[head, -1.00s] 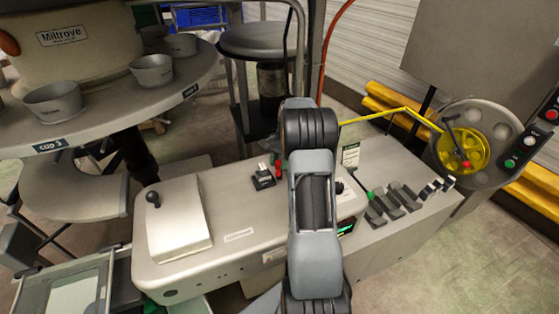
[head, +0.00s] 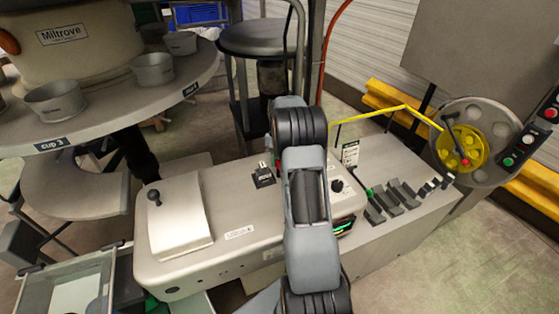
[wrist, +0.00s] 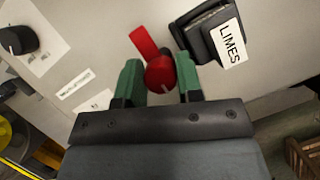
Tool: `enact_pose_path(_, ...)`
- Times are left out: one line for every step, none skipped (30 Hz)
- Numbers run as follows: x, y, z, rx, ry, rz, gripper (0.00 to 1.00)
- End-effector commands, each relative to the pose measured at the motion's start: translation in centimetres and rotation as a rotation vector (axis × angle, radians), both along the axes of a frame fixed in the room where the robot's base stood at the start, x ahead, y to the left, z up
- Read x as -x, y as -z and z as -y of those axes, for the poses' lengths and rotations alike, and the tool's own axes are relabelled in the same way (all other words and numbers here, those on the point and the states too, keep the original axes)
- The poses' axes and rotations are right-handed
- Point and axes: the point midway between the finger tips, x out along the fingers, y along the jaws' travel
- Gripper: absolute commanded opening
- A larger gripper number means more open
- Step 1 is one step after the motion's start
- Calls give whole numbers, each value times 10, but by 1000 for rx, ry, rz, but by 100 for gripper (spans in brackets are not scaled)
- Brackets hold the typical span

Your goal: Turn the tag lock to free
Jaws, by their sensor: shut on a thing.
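The tag lock looks to be the red knob (wrist: 160,74) in the wrist view, with a flat red arm reaching to its upper left and a short white line on its face. My gripper (wrist: 159,82) has one green finger on each side of the knob and is shut on it. In the head view, that black block (head: 263,176) sits on the machine's top left of my arm. My arm hides the knob and my fingertips there.
A black dial (wrist: 17,40) is left of my gripper in the wrist view. Black levers (head: 395,198) stand right of my arm in the head view. A silver lid (head: 180,218) is at the machine's left. A yellow rod (head: 370,115) runs to a yellow wheel (head: 463,148).

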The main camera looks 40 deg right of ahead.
Motion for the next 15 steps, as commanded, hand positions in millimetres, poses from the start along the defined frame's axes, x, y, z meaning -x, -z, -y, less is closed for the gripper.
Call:
enact_pose_path(0, 0, 0, 1, -4, 1, 10)
enact_pose_path(0, 0, 0, 1, -7, 1, 10)
enact_pose_path(0, 0, 0, 1, -8, 1, 10)
enact_pose_path(0, 0, 0, 0, -9, 1, 10)
enact_pose_path(0, 0, 0, 0, -9, 1, 10)
enact_pose_path(0, 0, 0, 0, -9, 1, 10)
enact_pose_path(0, 0, 0, 0, -9, 1, 10)
enact_pose_path(0, 0, 0, 0, -9, 1, 10)
enact_pose_path(0, 0, 0, 0, -9, 1, 10)
enact_pose_path(0, 0, 0, 1, -8, 1, 10)
enact_pose_path(0, 0, 0, 1, -8, 1, 10)
enact_pose_path(0, 0, 0, 1, -8, 1, 10)
enact_pose_path(0, 0, 0, 1, -8, 1, 34)
enact_pose_path(0, 0, 0, 1, -8, 1, 37)
enact_pose_path(0, 0, 0, 1, -8, 1, 41)
